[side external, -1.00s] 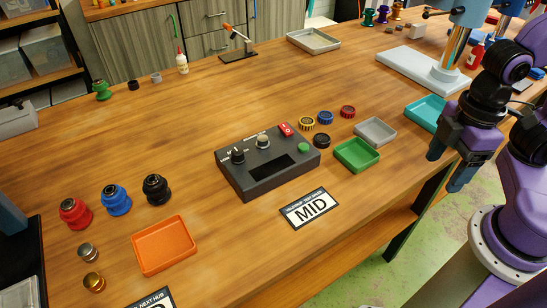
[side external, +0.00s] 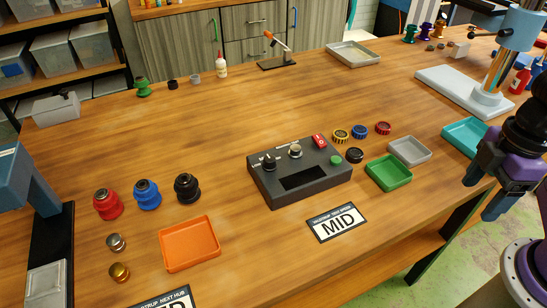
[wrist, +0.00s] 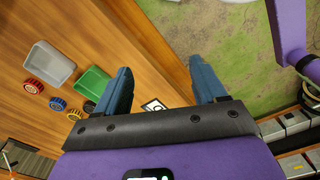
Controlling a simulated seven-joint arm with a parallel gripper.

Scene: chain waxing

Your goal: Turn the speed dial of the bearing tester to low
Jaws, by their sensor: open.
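I cannot tell exactly where the black dial points. My gripper (side external: 482,198) is open and empty at the table's right front edge, well right of the tester and touching nothing. In the wrist view its fingers (wrist: 160,68) are apart; the tester is not visible there.
A green tray (side external: 389,173), grey tray (side external: 409,151) and teal tray (side external: 466,137) lie between tester and gripper, with several small rings nearby. A "MID" card (side external: 337,222) lies in front of the tester. Hubs and an orange tray (side external: 190,243) are at left.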

